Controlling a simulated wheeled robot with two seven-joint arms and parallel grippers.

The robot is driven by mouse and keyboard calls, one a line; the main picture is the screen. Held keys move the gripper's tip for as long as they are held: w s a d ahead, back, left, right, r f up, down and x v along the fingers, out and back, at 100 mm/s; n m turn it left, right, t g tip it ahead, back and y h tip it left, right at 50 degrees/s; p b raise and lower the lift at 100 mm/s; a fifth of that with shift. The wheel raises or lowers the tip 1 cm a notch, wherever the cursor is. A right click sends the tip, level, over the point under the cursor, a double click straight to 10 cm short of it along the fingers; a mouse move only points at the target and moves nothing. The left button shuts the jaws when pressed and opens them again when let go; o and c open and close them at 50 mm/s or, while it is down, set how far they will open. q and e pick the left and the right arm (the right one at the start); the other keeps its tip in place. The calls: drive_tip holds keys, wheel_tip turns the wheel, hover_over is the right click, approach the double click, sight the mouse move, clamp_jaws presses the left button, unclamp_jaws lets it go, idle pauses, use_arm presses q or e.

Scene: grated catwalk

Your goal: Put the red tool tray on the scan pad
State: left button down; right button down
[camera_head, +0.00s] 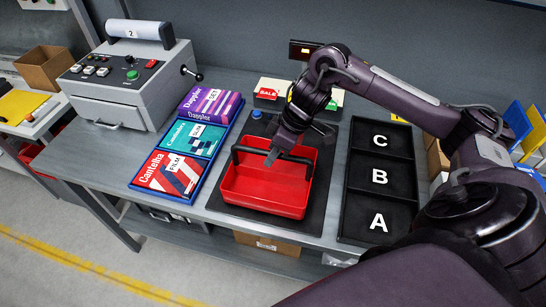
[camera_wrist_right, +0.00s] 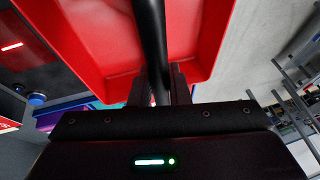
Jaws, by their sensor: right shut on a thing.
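The red tool tray (camera_head: 264,199) is an open box with a black bar handle across its top. It is over a dark flat pad (camera_head: 317,212), which looks like the scan pad, in the middle of the bench. I cannot tell whether the tray touches the pad. My right gripper (camera_head: 272,157) is shut on the black handle. In the right wrist view, the two fingers (camera_wrist_right: 161,85) close on the handle bar, with the red tray (camera_wrist_right: 95,50) behind. My left gripper is out of view.
A blue knob (camera_head: 257,114) stands behind the tray. Left are a blue tray (camera_head: 188,197) with several boxes and a grey machine (camera_head: 118,103). Right is a black rack (camera_head: 352,228) lettered A, B, C.

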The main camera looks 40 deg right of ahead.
drive_tip(key=shift+f, duration=0.65)
drive_tip(key=c, duration=1.4)
unclamp_jaws()
drive_tip(key=shift+f, duration=0.1)
drive_tip(key=shift+o, duration=0.2)
drive_tip(key=p+v, duration=0.1)
drive_tip(key=v, duration=1.1)
drive_tip(key=shift+s, duration=0.15)
